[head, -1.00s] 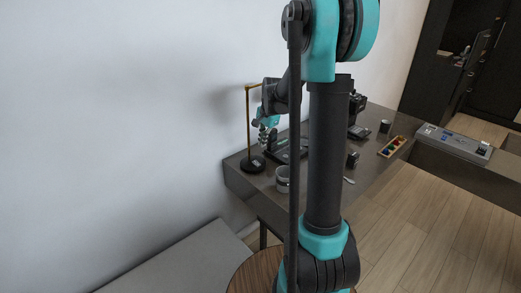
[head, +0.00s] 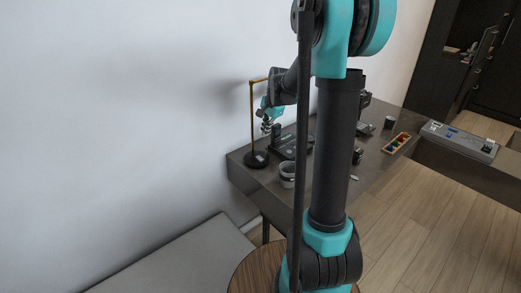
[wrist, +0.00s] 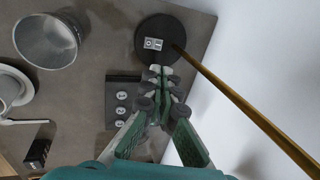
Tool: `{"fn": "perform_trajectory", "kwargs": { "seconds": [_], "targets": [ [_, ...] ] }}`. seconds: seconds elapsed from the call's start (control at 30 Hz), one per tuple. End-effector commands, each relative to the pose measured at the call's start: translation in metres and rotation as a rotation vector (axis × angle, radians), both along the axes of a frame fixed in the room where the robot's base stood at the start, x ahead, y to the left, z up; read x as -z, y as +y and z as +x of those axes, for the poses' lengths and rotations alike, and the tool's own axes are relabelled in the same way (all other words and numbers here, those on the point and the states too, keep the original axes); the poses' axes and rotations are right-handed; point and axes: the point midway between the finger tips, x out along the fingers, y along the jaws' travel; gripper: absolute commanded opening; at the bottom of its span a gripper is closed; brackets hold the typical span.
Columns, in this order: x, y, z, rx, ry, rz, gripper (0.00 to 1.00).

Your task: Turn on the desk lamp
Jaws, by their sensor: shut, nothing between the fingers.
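The desk lamp (head: 251,118) has a thin brass pole and a round black base, and stands on the dark desk near the wall. In the wrist view its black base (wrist: 145,28) bears a small light switch plate (wrist: 153,44), and the brass pole (wrist: 235,100) runs to the lower right. My gripper (wrist: 160,72) is shut and empty, its fingertips just below the switch plate in the picture; I cannot tell whether they touch it. In the head view my gripper (head: 267,128) is beside the pole, above the desk. The lamp's head is partly hidden behind my arm.
A grey cup (head: 287,174) stands near the lamp; it also shows in the wrist view (wrist: 48,40). A dark panel with round buttons (wrist: 122,97) lies beside the base. A white saucer (wrist: 14,84) and small black box (wrist: 37,152) lie left. The wall is close on the right.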

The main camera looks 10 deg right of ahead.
Motion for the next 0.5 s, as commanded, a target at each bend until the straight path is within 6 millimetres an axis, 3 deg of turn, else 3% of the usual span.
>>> {"fn": "perform_trajectory", "kwargs": {
  "seconds": [0.17,0.5],
  "targets": [
    [0.01,0.002,0.003,0.0,0.001,-0.001,0.0],
    [0.066,0.01,0.018,-0.001,0.001,-0.001,0.0]
  ]
}}
